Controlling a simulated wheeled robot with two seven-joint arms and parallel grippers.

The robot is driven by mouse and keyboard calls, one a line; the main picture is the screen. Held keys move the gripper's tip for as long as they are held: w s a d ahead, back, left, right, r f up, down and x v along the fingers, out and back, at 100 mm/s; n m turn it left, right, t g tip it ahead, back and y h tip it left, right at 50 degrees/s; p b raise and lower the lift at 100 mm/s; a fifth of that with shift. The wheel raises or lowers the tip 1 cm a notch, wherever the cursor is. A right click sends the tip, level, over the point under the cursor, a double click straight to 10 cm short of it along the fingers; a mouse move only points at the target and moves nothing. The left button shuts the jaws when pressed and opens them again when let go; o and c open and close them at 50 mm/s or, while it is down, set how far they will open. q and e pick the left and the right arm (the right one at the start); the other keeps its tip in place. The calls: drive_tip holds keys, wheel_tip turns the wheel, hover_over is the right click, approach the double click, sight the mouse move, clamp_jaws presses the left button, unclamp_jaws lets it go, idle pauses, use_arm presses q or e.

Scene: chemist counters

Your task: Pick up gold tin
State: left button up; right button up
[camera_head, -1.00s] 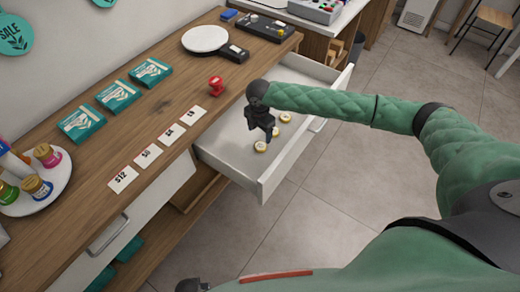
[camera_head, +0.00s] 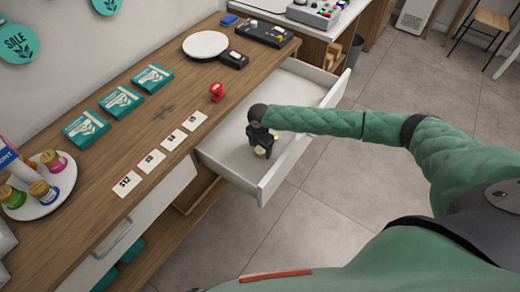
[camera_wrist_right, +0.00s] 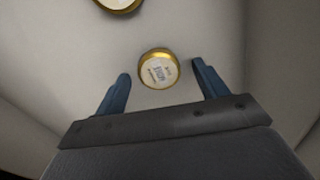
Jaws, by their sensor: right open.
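A round gold tin (camera_wrist_right: 158,68) with a pale printed lid lies on the drawer floor in the right wrist view. A second gold tin (camera_wrist_right: 118,4) is cut off by that view's top edge. My right gripper (camera_wrist_right: 161,71) is open, its blue fingers on either side of the nearer tin in the picture, with no contact visible. In the head view the right gripper (camera_head: 263,142) is low inside the open drawer (camera_head: 225,150), and a gold tin (camera_head: 260,153) shows just below it. The arm and gripper hide other drawer contents. My left gripper is not in view.
The wooden counter (camera_head: 150,110) at left holds teal boxes (camera_head: 121,101), price cards (camera_head: 150,160), a red stamp (camera_head: 216,91) and a round tray (camera_head: 60,195) with colored jars. Tiled floor (camera_head: 330,210) lies at right.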

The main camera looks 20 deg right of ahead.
drive_tip(key=shift+f, duration=0.2)
drive_tip(key=shift+c, duration=0.4)
drive_tip(key=c, duration=1)
drive_tip(key=shift+r, duration=0.1)
